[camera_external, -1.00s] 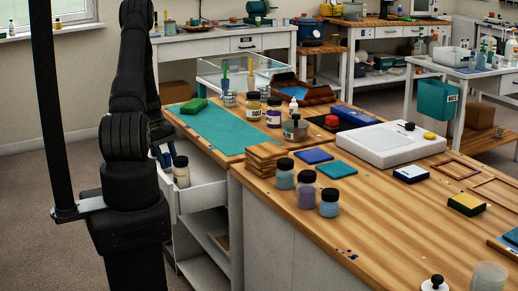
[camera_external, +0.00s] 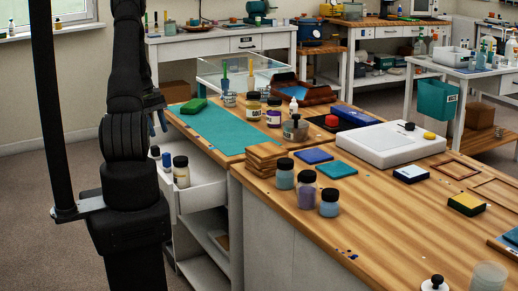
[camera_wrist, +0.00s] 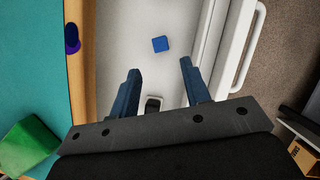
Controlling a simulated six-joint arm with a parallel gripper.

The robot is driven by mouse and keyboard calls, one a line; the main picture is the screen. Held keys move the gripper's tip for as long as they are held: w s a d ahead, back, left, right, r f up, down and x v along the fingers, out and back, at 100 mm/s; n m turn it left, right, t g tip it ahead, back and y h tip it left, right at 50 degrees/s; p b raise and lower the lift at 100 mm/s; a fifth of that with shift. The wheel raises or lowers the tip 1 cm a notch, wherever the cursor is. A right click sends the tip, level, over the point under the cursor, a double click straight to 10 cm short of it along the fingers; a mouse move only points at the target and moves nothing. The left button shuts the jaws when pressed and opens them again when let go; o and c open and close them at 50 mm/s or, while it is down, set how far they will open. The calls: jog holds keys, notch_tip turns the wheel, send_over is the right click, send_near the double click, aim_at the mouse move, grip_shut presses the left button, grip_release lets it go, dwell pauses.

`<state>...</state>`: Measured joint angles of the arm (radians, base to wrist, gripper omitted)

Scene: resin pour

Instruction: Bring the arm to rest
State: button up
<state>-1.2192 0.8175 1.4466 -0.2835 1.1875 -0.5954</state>
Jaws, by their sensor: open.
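My gripper (camera_external: 158,124) is partly hidden by my arm in the external view, raised over the open drawer. In the wrist view its two blue fingers (camera_wrist: 160,68) are spread apart with nothing between their tips. The white drawer (camera_external: 203,194) shows below the fingers in the wrist view (camera_wrist: 118,35).
The wooden bench (camera_external: 400,240) stands right of my arm, with a teal mat (camera_external: 215,130), a green block (camera_external: 194,105), stacked wooden pieces (camera_external: 264,158) and several jars. The drawer's handle (camera_wrist: 249,45) faces the open floor (camera_wrist: 285,60). Air around the gripper looks clear.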

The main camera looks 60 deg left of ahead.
aim_at(168, 154)
jog(key=x, duration=1.2)
jog(key=shift+w+d+f, duration=0.1)
jog(key=shift+d+f, duration=0.1)
jog(key=shift+f, duration=0.05)
notch_tip(168, 154, up, 3)
jog(key=shift+a+f, duration=0.1)
jog(key=shift+r, duration=0.75)
